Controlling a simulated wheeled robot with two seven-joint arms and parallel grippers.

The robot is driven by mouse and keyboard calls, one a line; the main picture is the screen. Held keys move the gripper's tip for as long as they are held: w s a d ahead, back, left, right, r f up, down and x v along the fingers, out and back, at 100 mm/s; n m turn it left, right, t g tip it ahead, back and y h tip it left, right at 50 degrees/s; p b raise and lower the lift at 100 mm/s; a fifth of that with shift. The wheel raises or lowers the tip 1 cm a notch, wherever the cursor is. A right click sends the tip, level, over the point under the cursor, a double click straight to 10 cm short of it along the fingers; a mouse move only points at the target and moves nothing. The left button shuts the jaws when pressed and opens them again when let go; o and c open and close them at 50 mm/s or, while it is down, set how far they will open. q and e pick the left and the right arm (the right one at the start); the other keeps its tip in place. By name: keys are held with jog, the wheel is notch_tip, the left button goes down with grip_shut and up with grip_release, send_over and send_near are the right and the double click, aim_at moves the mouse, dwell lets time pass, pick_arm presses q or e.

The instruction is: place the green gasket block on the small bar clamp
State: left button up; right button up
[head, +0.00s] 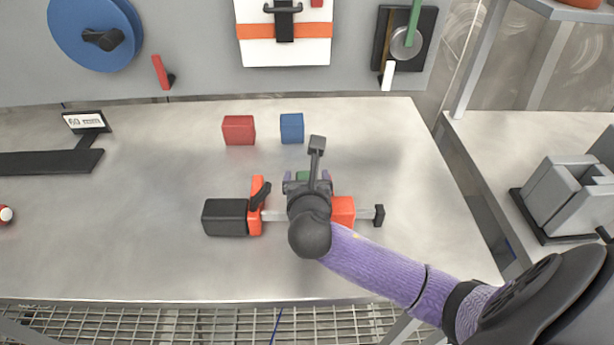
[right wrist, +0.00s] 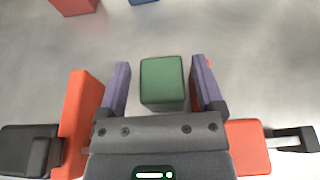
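The green gasket block (right wrist: 163,82) sits between the two purple fingers of my right gripper (right wrist: 161,66), with a gap on each side, so that gripper is open. In the head view only a bit of the green block (head: 303,175) shows behind my right gripper (head: 307,176). The small bar clamp (head: 255,214) lies on the bench, with a black handle at left, orange jaws and a steel bar. My right gripper is over its middle and hides that part. I cannot tell whether the block rests on the clamp or just behind it. My left gripper is not in view.
A red block (head: 239,130) and a blue block (head: 292,128) stand on the bench behind the clamp. A black flat bracket (head: 50,161) lies at the left. A grey vise-like fixture (head: 570,195) stands on the right-hand bench.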

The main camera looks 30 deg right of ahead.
jog(key=shift+s+a+f, duration=0.2)
jog(key=shift+s+f, duration=0.05)
jog(key=shift+f, duration=0.4)
jog(key=s+r+p, duration=0.1)
jog(key=s+a+r+p, duration=0.1)
jog(key=shift+s+a+r+y, duration=0.25)
jog(key=shift+s+y, duration=0.05)
pick_arm(q)
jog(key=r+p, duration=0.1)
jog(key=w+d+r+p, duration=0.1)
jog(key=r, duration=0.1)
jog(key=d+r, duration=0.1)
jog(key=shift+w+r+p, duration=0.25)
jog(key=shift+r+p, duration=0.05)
jog(key=shift+p, duration=0.1)
pick_arm(e)
jog(key=v, duration=0.8)
jog(key=shift+r, duration=0.15)
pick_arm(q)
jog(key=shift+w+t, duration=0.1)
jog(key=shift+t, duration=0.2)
pick_arm(e)
jog(key=shift+s+a, duration=0.1)
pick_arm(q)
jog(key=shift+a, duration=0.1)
